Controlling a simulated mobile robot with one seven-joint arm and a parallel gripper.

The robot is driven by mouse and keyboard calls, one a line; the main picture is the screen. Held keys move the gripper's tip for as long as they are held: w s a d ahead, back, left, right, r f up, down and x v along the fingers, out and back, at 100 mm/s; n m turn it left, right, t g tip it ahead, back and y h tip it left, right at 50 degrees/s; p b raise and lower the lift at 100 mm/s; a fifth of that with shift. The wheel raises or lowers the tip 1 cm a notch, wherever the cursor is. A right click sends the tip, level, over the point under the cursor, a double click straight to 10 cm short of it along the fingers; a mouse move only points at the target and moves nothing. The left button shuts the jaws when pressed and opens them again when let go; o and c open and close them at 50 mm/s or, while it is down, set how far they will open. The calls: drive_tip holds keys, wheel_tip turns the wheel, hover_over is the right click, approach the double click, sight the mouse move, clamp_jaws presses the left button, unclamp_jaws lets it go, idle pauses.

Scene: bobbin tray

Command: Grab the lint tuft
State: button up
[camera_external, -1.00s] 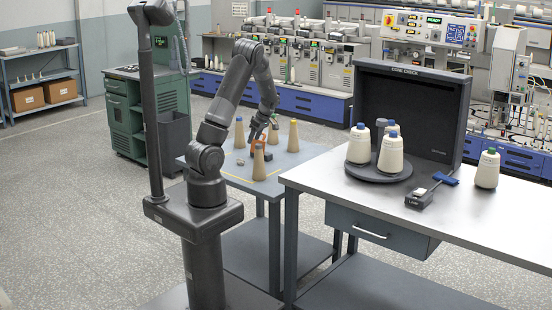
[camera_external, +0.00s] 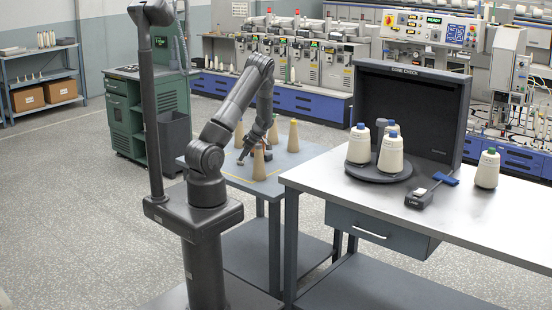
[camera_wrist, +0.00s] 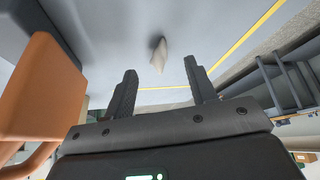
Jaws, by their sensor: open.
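The lint tuft (camera_wrist: 158,56) is a small, pale grey-white, elongated wisp on the grey table surface in the wrist view. It lies beyond my fingertips, roughly in line with the gap between them. My gripper (camera_wrist: 160,82) is open, with nothing between its two dark fingers. In the external view, my gripper (camera_external: 246,152) is low over the small blue-grey table (camera_external: 225,175), among the tan cones. A small pale spot (camera_external: 240,162) beside it appears to be the tuft, but is too small to be sure.
A large orange piece (camera_wrist: 42,88) fills the left of the wrist view, close to my left finger. Several tan cones stand around my gripper, including a near one (camera_external: 258,166) and a right one (camera_external: 293,137). A yellow line (camera_wrist: 245,38) runs along the table.

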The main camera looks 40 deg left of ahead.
drive_tip(key=x, duration=0.3)
drive_tip(key=shift+s+a+f, duration=0.1)
drive_tip(key=shift+a+f, duration=0.1)
drive_tip(key=shift+c, duration=0.4)
clamp_jaws()
